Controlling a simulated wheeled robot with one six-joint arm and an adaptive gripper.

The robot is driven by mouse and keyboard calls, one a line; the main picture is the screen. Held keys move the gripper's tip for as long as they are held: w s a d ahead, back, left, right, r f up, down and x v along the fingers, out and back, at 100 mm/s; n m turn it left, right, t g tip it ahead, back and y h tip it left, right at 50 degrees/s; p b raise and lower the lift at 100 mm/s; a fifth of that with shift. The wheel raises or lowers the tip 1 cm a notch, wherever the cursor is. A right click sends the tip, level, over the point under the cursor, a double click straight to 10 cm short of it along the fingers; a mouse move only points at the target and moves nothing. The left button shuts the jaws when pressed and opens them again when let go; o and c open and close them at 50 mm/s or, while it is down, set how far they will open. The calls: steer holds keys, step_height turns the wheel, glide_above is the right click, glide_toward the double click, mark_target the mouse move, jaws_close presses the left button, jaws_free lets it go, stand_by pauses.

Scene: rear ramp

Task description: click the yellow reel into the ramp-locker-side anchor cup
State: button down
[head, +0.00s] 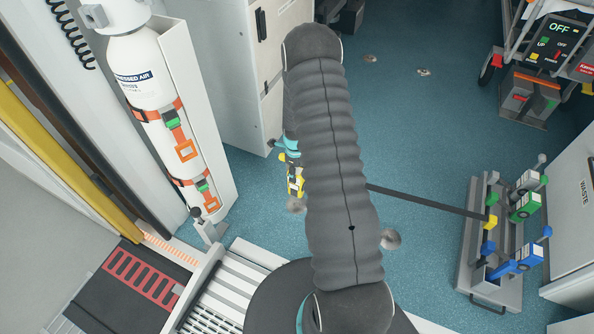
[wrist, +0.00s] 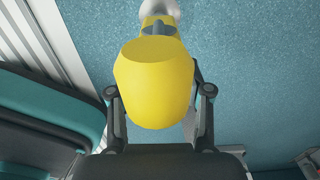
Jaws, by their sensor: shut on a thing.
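In the wrist view the yellow reel (wrist: 155,85) is between the two fingers of my gripper (wrist: 158,105), which is shut on it. A grey piece and a pale rounded end show beyond its far side; I cannot tell whether the pale end belongs to the reel. In the head view part of the yellow reel (head: 296,181) shows left of my arm, which hides most of my gripper. Another anchor cup (head: 390,239) is right of my arm. I cannot tell which is ramp-locker-side.
A dark strap runs from behind my arm to a yellow end piece (head: 490,222) on the grey rack (head: 474,245), which holds green and blue reels. A white gas cylinder (head: 137,65) and a white cabinet (head: 237,75) stand left. Blue floor is open behind.

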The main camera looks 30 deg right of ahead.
mark_target(296, 184)
stand_by(0.3)
steer(key=shift+f+b, duration=2.45)
steer(key=shift+f, duration=0.45)
steer(key=shift+w, duration=0.1)
steer(key=shift+b, duration=0.55)
steer(key=shift+f+b, duration=0.8)
steer(key=shift+f, duration=0.25)
steer(key=shift+c, duration=2)
jaws_free()
step_height(296, 184, up, 12)
steer(key=shift+r, duration=0.1)
